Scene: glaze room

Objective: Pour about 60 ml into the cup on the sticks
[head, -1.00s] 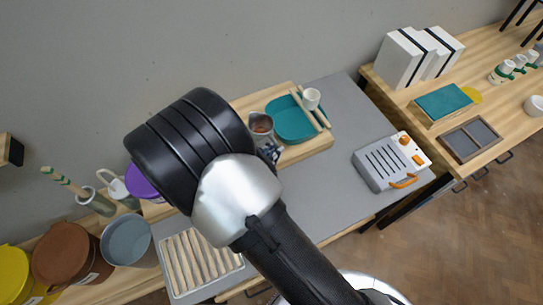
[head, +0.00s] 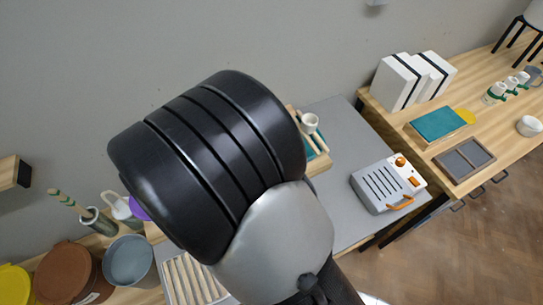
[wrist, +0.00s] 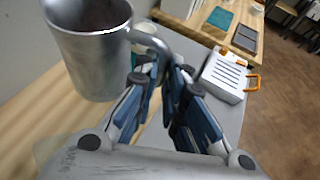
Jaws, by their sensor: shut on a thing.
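A small white cup (head: 309,122) stands on the two pale sticks (head: 320,142) laid across the teal basin (head: 311,151) in the head view. A grey metal jug (wrist: 92,48) fills the upper left of the wrist view, seen from its side. My gripper (wrist: 168,72) is shut on the jug's handle (wrist: 153,44). The jug looks roughly upright from here. Its contents are not visible. In the head view my arm hides the jug, the gripper and most of the basin. A bit of teal and white shows behind the jug's handle in the wrist view.
A grey heater-like box (head: 388,184) with orange parts stands right of the basin on the grey worktop (head: 340,210). Buckets, such as the grey one (head: 129,262), and a slatted rack (head: 190,280) are at lower left. White boxes (head: 412,80) stand on the right table.

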